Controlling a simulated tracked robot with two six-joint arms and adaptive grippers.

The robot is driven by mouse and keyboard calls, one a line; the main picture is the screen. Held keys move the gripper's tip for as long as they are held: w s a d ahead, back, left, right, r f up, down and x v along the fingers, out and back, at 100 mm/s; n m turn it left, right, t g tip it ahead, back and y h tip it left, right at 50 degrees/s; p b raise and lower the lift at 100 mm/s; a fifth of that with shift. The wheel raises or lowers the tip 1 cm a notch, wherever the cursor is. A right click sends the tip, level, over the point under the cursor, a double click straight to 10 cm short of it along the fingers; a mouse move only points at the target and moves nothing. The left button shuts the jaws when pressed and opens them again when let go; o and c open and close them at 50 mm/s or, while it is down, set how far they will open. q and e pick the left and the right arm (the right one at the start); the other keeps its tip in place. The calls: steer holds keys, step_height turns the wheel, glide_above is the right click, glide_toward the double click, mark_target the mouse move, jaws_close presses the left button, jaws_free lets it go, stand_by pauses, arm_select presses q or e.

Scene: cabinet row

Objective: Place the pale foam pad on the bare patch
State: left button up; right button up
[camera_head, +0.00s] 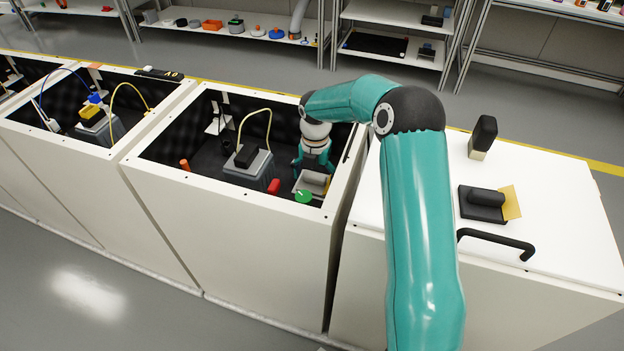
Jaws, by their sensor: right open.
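My right arm reaches over the cabinet row from the bottom right. Its gripper (314,166) points down inside the middle open cabinet (240,204), near the right wall. The gripper is open, just above a pale, box-like item (312,182); I cannot tell whether they touch or whether this is the foam pad. The inside walls are lined in black. A whitish area (215,124) with a small bracket shows on the back wall; I cannot tell whether it is the bare patch. My left gripper is not in view.
A grey device with a black block (247,157) and pale cable stands mid-cabinet. A green disc (304,196), red piece (273,186) and orange cylinder (184,164) are nearby. The closed right lid bears a black block (484,132), a black holder (482,204) and a handle (497,241).

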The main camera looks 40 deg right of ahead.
mark_target(315, 175)
steer(key=shift+r, duration=0.1)
step_height(315, 175, up, 12)
steer(key=p, duration=0.2)
stand_by(0.3)
steer(key=shift+r, duration=0.15)
stand_by(0.3)
